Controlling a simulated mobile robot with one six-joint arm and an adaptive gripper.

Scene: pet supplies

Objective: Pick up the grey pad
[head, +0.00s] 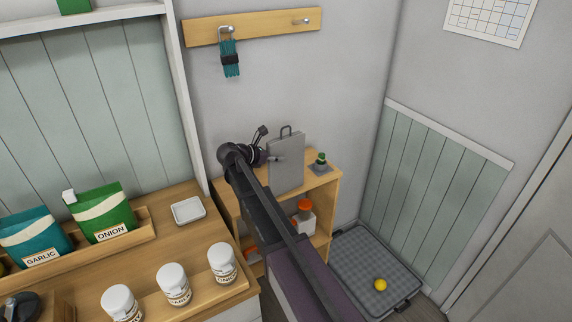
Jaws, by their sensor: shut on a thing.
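The grey pad (287,165) is a flat upright slab with a loop handle on its top edge. It is at the top of the small wooden shelf unit, right of centre in the head view. My gripper (268,157) is at its left edge and looks shut on it. My own arm hides part of the gripper and the shelf. I cannot tell whether the pad's lower edge touches the shelf top.
A small green-topped item (321,159) stands on a dark square at the shelf's right. An orange-topped container (304,215) is on the shelf below. A grey tray (350,250) with a yellow ball (380,285) lies on the floor. White jars (222,264) line the left counter.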

